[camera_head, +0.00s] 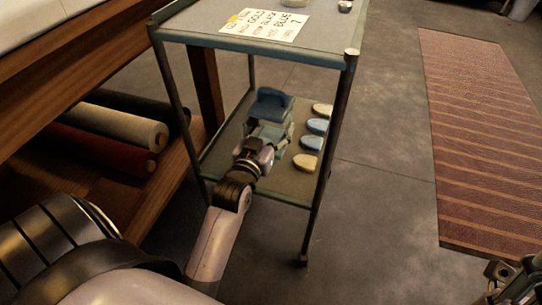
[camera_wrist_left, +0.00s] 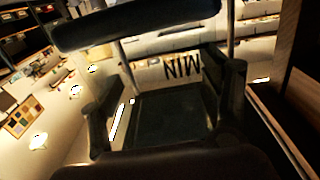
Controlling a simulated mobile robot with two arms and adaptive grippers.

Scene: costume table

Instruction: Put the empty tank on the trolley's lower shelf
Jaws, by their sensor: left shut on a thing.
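The tank (camera_head: 270,104) is blue and sits at the far end of my left gripper (camera_head: 262,140), inside the trolley's lower level. My left gripper is shut on it. In the left wrist view the tank (camera_wrist_left: 135,22) is dark, between the fingers, with "MIN" lettering upside down. The trolley's lower shelf (camera_head: 290,184) is grey-green and lies under the gripper. I cannot tell whether the tank touches the shelf, as the gripper hides its near side. My right gripper (camera_head: 512,280) shows only partly at the bottom right corner; its jaws are unclear.
Several cream and blue oval pads (camera_head: 316,126) stand in a row on the shelf's right side. Trolley posts (camera_head: 338,120) and the upper shelf (camera_head: 215,20) enclose the space. Rolled fabrics (camera_head: 125,125) lie at left. A striped rug (camera_head: 480,130) lies at right, with clear floor between.

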